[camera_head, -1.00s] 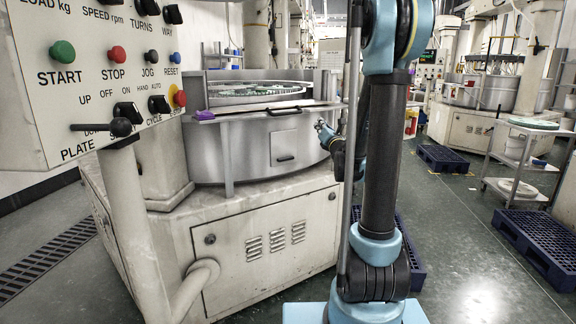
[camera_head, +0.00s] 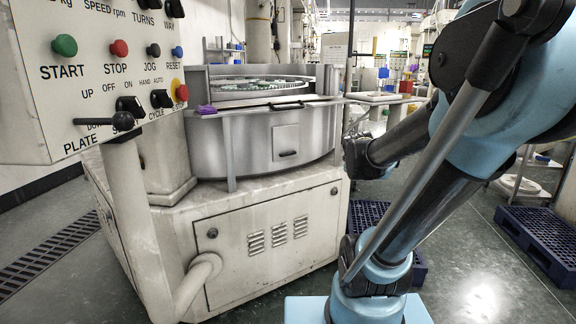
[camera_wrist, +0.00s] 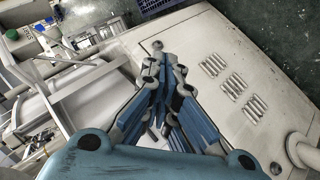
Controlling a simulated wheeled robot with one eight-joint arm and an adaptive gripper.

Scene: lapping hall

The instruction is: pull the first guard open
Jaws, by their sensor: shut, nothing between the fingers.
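The round grey metal guard (camera_head: 254,150) stands on the machine's pale base in the head view. A small panel with a dark handle (camera_head: 288,153) is on its front. My arm's dark end is just right of the guard, and my gripper cannot be made out there. In the wrist view my gripper (camera_wrist: 166,62) is shut and empty, its blue fingers converging in front of the base. I see no contact with a handle.
The control panel (camera_head: 95,75) with coloured buttons stands close at the left. A purple object (camera_head: 207,110) rests on the guard's left rim. The vented base (camera_head: 272,250) fills the middle. Dark blue pallets (camera_head: 540,236) lie on the floor at the right.

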